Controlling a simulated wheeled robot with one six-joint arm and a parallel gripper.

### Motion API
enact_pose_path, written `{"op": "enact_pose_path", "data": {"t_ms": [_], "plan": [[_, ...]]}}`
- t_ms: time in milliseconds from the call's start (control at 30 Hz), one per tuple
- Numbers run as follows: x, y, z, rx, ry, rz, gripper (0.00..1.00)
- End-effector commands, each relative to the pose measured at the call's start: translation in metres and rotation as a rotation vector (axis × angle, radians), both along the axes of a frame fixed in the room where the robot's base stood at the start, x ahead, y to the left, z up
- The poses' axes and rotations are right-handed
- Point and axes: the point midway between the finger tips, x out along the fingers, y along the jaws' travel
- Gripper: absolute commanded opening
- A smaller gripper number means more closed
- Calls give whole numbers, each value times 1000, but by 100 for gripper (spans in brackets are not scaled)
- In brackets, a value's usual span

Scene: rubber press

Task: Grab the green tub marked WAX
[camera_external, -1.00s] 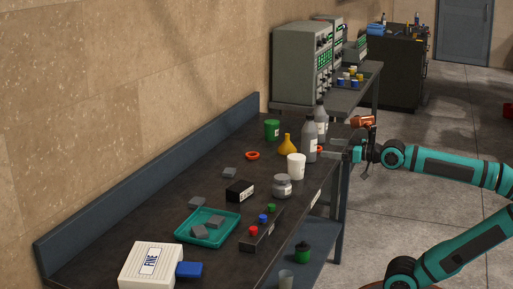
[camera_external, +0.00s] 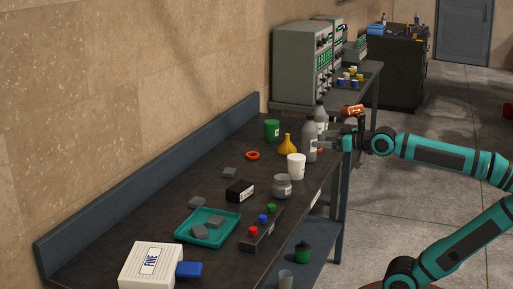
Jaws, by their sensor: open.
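A green tub (camera_external: 271,130) with a small white label stands upright at the far end of the dark workbench (camera_external: 150,219), near the wall. The label is too small to read. My gripper (camera_external: 331,143) is open at the bench's right edge, to the right of the tub and apart from it. Its fingers point left and are partly lost behind or against the grey bottles. A second green container (camera_external: 302,254) with a dark top stands on the lower shelf.
Two grey bottles (camera_external: 309,141) stand between my gripper and the tub. A yellow flask (camera_external: 287,146), a white cup (camera_external: 296,167) and an orange ring (camera_external: 252,155) are near. A teal tray (camera_external: 181,235) and a white box (camera_external: 137,268) lie closer to the camera.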

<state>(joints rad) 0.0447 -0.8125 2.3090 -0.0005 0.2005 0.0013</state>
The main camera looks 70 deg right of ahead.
Motion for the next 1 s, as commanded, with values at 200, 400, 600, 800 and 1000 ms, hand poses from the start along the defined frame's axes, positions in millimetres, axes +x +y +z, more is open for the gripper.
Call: {"op": "enact_pose_path", "data": {"t_ms": [200,400,600,800,1000], "plan": [[56,-30,28,11,115,-69,92],[105,-64,46,26,217,-130,92],[153,-104,58,48,318,-189,92],[199,-150,63,76,419,-249,92],[240,-202,61,110,519,-306,92]]}}
